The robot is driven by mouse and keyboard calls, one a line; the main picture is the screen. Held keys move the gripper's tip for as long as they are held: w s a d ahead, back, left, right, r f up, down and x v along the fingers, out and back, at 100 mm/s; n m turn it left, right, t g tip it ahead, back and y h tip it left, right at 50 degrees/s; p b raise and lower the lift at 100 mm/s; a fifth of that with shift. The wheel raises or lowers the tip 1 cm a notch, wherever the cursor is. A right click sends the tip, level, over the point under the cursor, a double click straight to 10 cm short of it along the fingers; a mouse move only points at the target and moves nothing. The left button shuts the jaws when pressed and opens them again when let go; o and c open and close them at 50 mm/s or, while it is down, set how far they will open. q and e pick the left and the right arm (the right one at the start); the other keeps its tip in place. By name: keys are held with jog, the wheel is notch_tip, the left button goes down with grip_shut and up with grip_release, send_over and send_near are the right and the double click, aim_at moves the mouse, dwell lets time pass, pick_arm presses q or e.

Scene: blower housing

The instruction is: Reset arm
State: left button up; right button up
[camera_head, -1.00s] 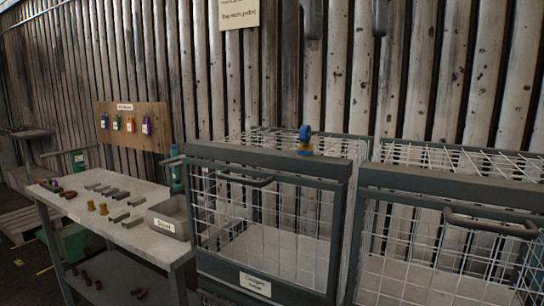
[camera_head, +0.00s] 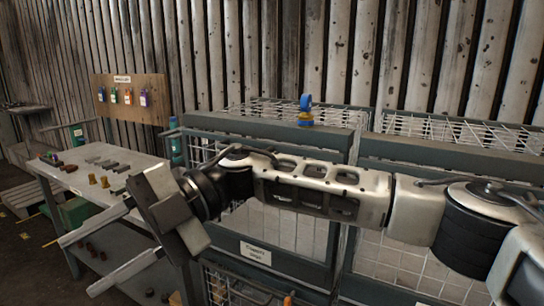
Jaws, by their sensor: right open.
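My right arm reaches in from the right edge and crosses the picture in front of the wire cages. Its right gripper (camera_head: 78,265) points to the lower left, its two fingers spread apart with nothing between them. It hangs in front of the workbench's (camera_head: 140,165) near right end and hides part of the bench top and the grey bin there. My left gripper is not in view.
A wire cage (camera_head: 290,140) with a label (camera_head: 256,252) stands right of the bench, and another cage (camera_head: 450,150) beside it. A blue and yellow item (camera_head: 305,110) sits on top. Small parts and yellow pieces (camera_head: 104,181) lie on the bench.

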jog(key=w+d+f+m+t+y, duration=0.2)
jog(key=w+f+m+t+y, duration=0.15)
jog(key=m+t+y, duration=0.45)
jog(key=w+d+f+m+t+y, duration=0.2)
jog(key=w+m+t+y, duration=0.3)
jog(key=m+t, duration=0.55)
jog(key=w+d+f+m+t+h, duration=0.1)
jog(key=d+f+m+t+h, duration=0.35)
jog(key=f+m+h, duration=0.2)
jog(key=w+d+f+m+t+h, duration=0.2)
jog(key=d+f+m+t+h, duration=0.3)
jog(key=f, duration=0.3)
jog(key=s+d+f+m+g+h, duration=0.2)
jog(key=s+d+f+h, duration=0.3)
jog(key=s+d+f, duration=0.3)
jog(key=s+d+f+m+g+h, duration=0.3)
jog(key=s+d+f+g+h, duration=0.2)
jog(key=s+d+f, duration=0.3)
jog(key=d+f, duration=0.4)
jog(key=f, duration=0.3)
jog(key=shift+s+f, duration=0.35)
